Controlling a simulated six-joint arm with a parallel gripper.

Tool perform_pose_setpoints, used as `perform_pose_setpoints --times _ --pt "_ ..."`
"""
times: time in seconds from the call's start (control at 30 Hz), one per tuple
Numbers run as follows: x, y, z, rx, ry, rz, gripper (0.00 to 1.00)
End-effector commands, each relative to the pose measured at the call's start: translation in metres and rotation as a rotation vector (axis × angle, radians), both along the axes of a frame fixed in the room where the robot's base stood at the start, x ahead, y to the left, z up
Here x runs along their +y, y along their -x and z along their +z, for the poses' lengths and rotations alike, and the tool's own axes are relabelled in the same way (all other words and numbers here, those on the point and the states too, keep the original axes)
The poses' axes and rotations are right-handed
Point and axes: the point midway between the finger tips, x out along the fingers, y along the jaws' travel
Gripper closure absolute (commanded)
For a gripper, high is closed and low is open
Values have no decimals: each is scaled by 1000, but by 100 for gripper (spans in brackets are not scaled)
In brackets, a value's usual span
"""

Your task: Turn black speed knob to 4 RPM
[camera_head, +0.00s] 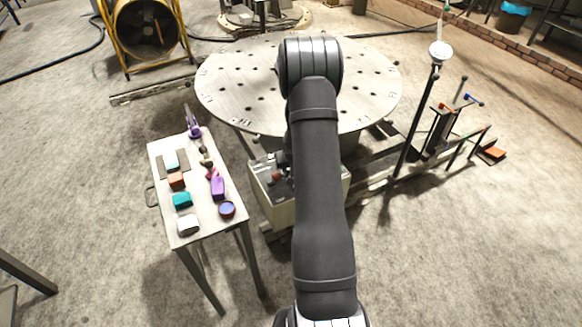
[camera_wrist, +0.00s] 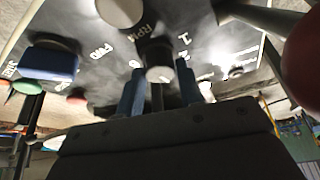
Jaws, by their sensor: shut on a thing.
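The black speed knob (camera_wrist: 157,60) stands on the dark control panel (camera_wrist: 95,50), beside the "RPM" lettering, in the wrist view. It has a dark body and a paler grey end. My gripper (camera_wrist: 160,78) has its two blue fingers on either side of the knob and is shut on it. The scale marks near the knob are partly hidden, and I cannot read which number it points to. In the head view the control box (camera_head: 278,213) stands below the round table, and my arm hides the gripper and the knob.
In the wrist view a pale round knob (camera_wrist: 120,10), a blue switch (camera_wrist: 50,60) and a grey lever (camera_wrist: 262,17) crowd the panel. A side table (camera_head: 203,222) with tools stands left of the box. The large round table (camera_head: 240,85) is close behind it.

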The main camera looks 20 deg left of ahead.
Motion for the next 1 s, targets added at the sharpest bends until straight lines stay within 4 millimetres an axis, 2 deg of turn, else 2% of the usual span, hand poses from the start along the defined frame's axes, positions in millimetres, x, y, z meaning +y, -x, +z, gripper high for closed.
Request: perform_pose_setpoints --times 0.33,0.73,0.77,0.83,0.87,1.0 --pt "-1 1 -1 2 1 -94 89" --pt "-1 1 -1 2 1 -105 89" --pt "-1 1 -1 2 1 -105 62" --pt "-1 1 -1 1 0 -105 49" --pt "-1 1 -1 1 0 -105 45" --pt "0 1 0 0 -1 -105 45"
